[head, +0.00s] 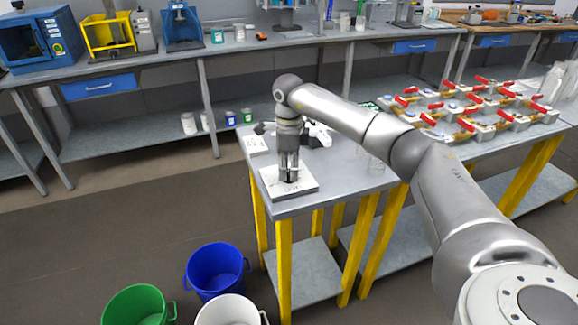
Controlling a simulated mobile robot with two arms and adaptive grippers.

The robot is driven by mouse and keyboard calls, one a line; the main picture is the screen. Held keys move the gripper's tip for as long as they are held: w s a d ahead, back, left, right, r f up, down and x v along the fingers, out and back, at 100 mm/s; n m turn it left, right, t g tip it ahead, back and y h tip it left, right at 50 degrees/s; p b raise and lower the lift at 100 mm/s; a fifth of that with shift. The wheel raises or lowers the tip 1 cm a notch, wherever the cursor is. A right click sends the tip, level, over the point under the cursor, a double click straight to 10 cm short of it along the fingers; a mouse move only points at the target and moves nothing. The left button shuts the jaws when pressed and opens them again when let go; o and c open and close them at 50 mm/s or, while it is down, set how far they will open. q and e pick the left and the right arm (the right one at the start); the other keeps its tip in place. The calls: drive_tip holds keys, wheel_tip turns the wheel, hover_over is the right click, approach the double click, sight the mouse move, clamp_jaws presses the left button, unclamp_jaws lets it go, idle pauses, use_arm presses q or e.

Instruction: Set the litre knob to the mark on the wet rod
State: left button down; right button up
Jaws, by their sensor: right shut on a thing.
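My right gripper (289,178) reaches down at the front left of the grey table, its fingertips at a small white panel (307,187) with dark markings. It is shut on a small dark knob on the panel, which the fingers mostly hide. The knob's setting is too small to read. A second white panel (256,145) lies behind it on the table. I cannot make out a wet rod or its mark. My left gripper is not in view.
The table (340,190) has yellow legs. Blue (216,272), green (138,308) and white (228,310) buckets stand on the floor in front. A long bench (150,65) runs behind.

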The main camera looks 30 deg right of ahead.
drive_tip(key=m+p, duration=0.1)
drive_tip(key=m, duration=0.3)
drive_tip(key=shift+r+m, duration=0.15)
drive_tip(key=shift+m, duration=0.15)
drive_tip(key=m+p, duration=0.1)
drive_tip(key=m, duration=0.2)
drive_tip(key=shift+m, duration=0.4)
drive_tip(key=m, duration=0.3)
drive_tip(key=shift+m+p, duration=0.3)
drive_tip(key=shift+p, duration=0.1)
drive_tip(key=m+p, duration=0.1)
drive_tip(key=m, duration=0.2)
drive_tip(key=shift+m, duration=0.3)
drive_tip(key=m+p, duration=0.1)
drive_tip(key=m, duration=0.4)
drive_tip(key=m+p, duration=0.2)
drive_tip(key=m, duration=0.4)
drive_tip(key=shift+w, duration=0.1)
drive_tip(key=shift+m, duration=0.3)
drive_tip(key=o, duration=1.1)
drive_tip(key=shift+c, duration=0.2)
